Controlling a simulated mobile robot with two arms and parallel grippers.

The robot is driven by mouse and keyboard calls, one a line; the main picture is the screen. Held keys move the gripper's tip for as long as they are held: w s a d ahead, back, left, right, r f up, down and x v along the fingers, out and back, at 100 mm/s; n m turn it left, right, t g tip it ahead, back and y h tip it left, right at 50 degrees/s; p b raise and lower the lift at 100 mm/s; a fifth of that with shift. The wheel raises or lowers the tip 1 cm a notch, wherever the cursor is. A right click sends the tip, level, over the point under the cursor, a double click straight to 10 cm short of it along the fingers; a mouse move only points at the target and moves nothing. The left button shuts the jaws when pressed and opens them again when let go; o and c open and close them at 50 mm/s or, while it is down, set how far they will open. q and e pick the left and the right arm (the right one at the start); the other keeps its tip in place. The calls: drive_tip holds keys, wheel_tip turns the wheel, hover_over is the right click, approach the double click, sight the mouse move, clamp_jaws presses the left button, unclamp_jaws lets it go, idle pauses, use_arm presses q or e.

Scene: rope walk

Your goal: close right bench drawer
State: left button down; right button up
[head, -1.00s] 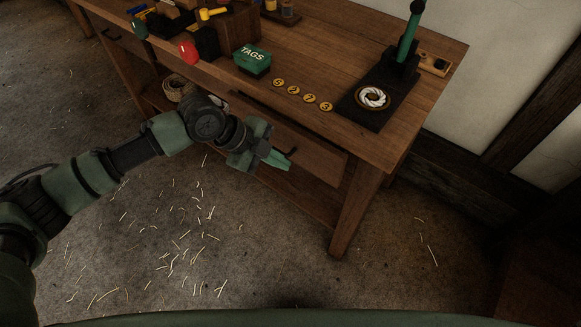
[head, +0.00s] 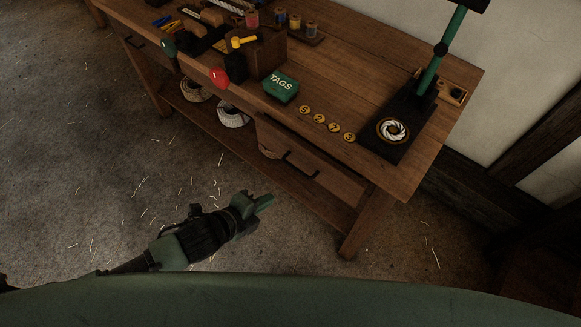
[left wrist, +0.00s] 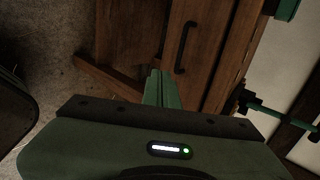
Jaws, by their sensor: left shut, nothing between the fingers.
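The right bench drawer (head: 325,178) is under the right part of the wooden bench, with a dark bar handle (head: 300,165) on its front. The drawer front looks about in line with the bench front; I cannot tell whether a small gap is left. My left gripper (head: 266,202) is shut and empty, over the floor in front of the drawer and apart from it. In the left wrist view its green fingertips (left wrist: 161,88) point towards the drawer front (left wrist: 205,55), with the handle (left wrist: 184,47) beyond them. My right gripper is not in view.
The bench top (head: 350,95) holds a green TAGS box (head: 281,86), several numbered yellow discs (head: 319,118) and a dark stand (head: 410,115) with a white ring. Rope coils (head: 232,117) lie on the lower shelf. A bench leg (head: 368,222) stands right of the drawer. The floor is open.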

use_arm(q)
drive_tip(key=p, duration=0.1)
approach(309, 166)
wheel_tip(309, 166, down, 4)
drive_tip(key=shift+w+d+f, duration=0.1)
drive_tip(key=shift+w, duration=0.25)
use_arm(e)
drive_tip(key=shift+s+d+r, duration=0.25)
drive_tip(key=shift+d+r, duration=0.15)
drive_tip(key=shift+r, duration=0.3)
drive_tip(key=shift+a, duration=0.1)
